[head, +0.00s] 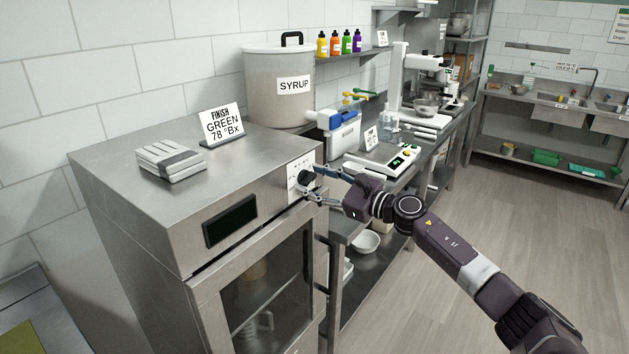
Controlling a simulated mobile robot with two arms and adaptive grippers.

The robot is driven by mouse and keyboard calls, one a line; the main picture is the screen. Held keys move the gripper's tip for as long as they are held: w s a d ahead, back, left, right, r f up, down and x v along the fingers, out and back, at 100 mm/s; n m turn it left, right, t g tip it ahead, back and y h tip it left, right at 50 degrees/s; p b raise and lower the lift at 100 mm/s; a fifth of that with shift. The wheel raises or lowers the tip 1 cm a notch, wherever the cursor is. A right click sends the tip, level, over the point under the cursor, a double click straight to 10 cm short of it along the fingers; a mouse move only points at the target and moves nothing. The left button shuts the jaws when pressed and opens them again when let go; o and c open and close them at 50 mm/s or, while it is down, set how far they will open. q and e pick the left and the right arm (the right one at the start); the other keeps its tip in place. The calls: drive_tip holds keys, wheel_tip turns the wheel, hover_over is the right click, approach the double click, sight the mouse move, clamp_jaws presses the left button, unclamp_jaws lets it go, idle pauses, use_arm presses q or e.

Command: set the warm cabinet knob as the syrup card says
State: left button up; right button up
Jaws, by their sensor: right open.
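The warm cabinet (140,215) is a steel box with a glass door at the left front. Its black knob (304,179) sits on a white dial plate (294,166) at the cabinet's upper right front. The dial marks are too small to read. A white card (221,125) on the cabinet top reads "FINISH GREEN 78 °Bx". My right gripper (312,182) is open, with its fingers at the knob, one above and one below. I cannot tell whether they touch it. My left gripper is not in view.
A lidded pot labelled SYRUP (278,90) stands behind the card. A stack of wrapped white pieces (168,160) lies on the cabinet top. A steel counter right of the cabinet holds a device with a green display (393,158). Open floor (540,230) lies at the right.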

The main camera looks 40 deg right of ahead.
drive_tip(key=shift+c, duration=0.7)
drive_tip(key=c, duration=1)
drive_tip(key=shift+m, duration=0.3)
drive_tip(key=shift+m+b, duration=0.35)
drive_tip(key=shift+m, duration=0.85)
drive_tip(key=m, duration=0.3)
drive_tip(key=shift+m, duration=0.4)
drive_tip(key=m+p, duration=0.1)
drive_tip(key=m, duration=0.4)
drive_tip(key=shift+r, duration=0.15)
drive_tip(key=m+p, duration=0.2)
drive_tip(key=m, duration=0.4)
